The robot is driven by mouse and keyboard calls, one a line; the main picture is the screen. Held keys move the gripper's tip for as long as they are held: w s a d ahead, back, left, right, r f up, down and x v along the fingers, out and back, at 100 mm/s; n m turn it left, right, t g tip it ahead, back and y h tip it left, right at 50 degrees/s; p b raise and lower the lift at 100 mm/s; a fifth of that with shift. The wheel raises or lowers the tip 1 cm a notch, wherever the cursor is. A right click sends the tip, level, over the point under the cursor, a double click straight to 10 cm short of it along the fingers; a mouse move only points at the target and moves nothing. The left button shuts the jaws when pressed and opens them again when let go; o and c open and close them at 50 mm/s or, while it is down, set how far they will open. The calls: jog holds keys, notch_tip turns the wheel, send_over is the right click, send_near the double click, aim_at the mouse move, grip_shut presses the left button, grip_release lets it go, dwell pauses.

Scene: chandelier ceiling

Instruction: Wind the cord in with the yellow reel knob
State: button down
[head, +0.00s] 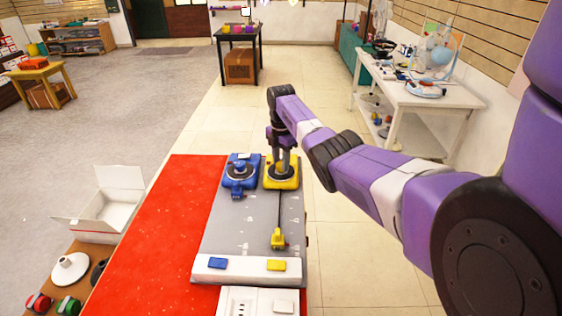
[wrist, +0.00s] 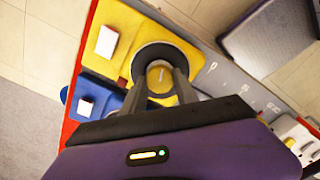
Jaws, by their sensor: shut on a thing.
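The yellow reel (head: 283,180) sits at the far end of a grey board (head: 255,222), with a blue reel (head: 240,176) to its left. My gripper (head: 280,158) points down over the yellow reel. In the wrist view its two fingers (wrist: 160,85) are shut on the round yellow knob (wrist: 160,75) in the middle of a dark ring. A dark cord (head: 279,212) runs from the yellow reel toward the near side, to a yellow weight (head: 278,239) lying partway down the board.
The red table top (head: 165,230) is bare left of the board. An open white box (head: 108,210) stands further left.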

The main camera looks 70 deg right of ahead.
jog(key=m, duration=0.5)
jog(key=shift+r+p, duration=0.1)
jog(key=shift+p, duration=0.3)
jog(key=m, duration=0.4)
jog(key=shift+m, duration=0.4)
jog(key=m, duration=0.5)
jog(key=shift+p, duration=0.3)
jog(key=m, duration=0.9)
jog(key=shift+m, duration=0.3)
jog(key=m+b, duration=0.1)
jog(key=m, duration=0.4)
jog(key=m+b, duration=0.1)
jog(key=m, duration=0.4)
jog(key=shift+m, duration=0.4)
jog(key=m, duration=0.4)
jog(key=shift+m+b, duration=0.3)
jog(key=shift+b, duration=0.1)
